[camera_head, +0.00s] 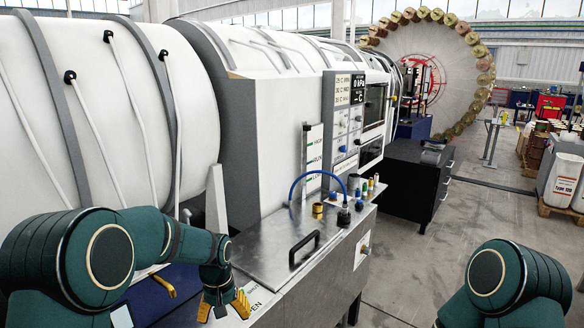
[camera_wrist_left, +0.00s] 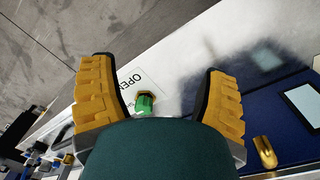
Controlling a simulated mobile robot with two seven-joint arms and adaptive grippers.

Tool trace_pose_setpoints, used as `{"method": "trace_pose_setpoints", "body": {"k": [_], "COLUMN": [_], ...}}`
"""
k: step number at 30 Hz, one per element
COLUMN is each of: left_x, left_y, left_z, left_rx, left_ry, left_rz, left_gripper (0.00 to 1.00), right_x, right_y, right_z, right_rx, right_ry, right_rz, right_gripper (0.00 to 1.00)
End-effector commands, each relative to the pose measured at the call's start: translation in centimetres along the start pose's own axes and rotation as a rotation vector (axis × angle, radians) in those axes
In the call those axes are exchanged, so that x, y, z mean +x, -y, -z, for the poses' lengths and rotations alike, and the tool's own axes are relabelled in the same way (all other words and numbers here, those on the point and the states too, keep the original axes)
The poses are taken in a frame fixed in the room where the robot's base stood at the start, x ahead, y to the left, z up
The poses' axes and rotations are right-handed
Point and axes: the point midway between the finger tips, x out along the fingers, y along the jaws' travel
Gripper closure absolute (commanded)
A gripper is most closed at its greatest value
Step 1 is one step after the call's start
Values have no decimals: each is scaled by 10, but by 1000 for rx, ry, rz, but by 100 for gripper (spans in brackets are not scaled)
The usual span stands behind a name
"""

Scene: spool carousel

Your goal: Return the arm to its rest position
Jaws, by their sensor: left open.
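My left gripper (camera_head: 223,305) has yellow ribbed fingers and hangs at the left front corner of the steel cabinet top (camera_head: 262,245). Beyond the fingers is a white surface with an "OPEN" label (camera_wrist_left: 150,80). A green part with a brass end (camera_wrist_left: 146,103) shows between the fingers, apart from them. My right arm (camera_head: 500,285) shows at the lower right; its gripper is outside the picture.
A black handle (camera_head: 304,248) and a blue hose (camera_head: 315,174) with fittings are on the steel top. A large white cylindrical machine (camera_head: 95,110) stands behind. A control panel (camera_head: 343,125) and black drawer cabinet (camera_head: 418,180) stand farther right. The floor (camera_head: 440,250) between cabinet and right arm is clear.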

Motion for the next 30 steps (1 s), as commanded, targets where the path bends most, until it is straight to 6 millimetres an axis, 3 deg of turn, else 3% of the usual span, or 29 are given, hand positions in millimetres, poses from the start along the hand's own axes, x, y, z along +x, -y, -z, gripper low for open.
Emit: {"method": "trace_pose_setpoints", "body": {"k": [1,8,12,15,18,22,30], "left_x": [23,106,153,175,186,189,190], "left_y": [0,-11,-19,-23,-26,-27,-27], "left_z": [-11,-65,-119,-161,-195,-222,-233], "left_rx": [5,28,20,2,-13,-30,-37], "left_ry": [13,0,-22,-46,-71,-97,-114], "left_rz": [-21,-141,-223,-271,-301,-319,-324], "left_gripper": [25,25,25,25,25,25,25], "right_x": [0,0,0,0,0,0,0], "right_y": [0,0,0,0,0,0,0], "right_z": [1,1,1,1,1,1,1], "right_rx": [0,0,0,0,0,0,0], "right_ry": [-2,-3,-2,-2,-2,-2,-2], "right_rz": [0,0,0,0,0,0,0], "right_gripper": [53,53,53,53,53,53,53]}}
